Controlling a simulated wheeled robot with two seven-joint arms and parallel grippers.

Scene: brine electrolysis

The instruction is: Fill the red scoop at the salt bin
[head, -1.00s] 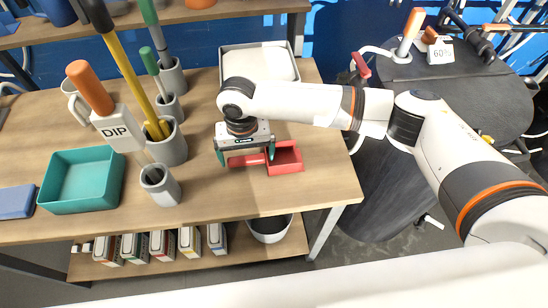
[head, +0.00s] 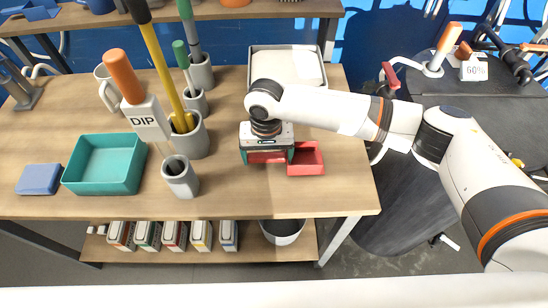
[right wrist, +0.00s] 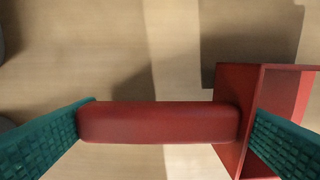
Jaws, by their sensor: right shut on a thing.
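The red scoop (head: 306,160) is at the middle right of the wooden table, its square cup to the right of its handle. My right gripper (head: 267,153) is shut on the scoop's handle from above. In the right wrist view the red handle (right wrist: 158,122) lies lengthwise between the two teal fingers, and part of the cup (right wrist: 262,95) shows at right. The cup looks empty. I cannot tell whether the scoop touches the table. The salt bin (head: 325,76), a grey tray with white fill, stands behind the gripper at the table's back. My left gripper is out of view.
Left of the gripper stand grey cups (head: 194,142) with long-handled tools and a "DIP" sign (head: 147,120). A teal tray (head: 104,165) and a blue block (head: 38,179) lie further left. A dark round table (head: 470,130) is at right. The table front near the scoop is clear.

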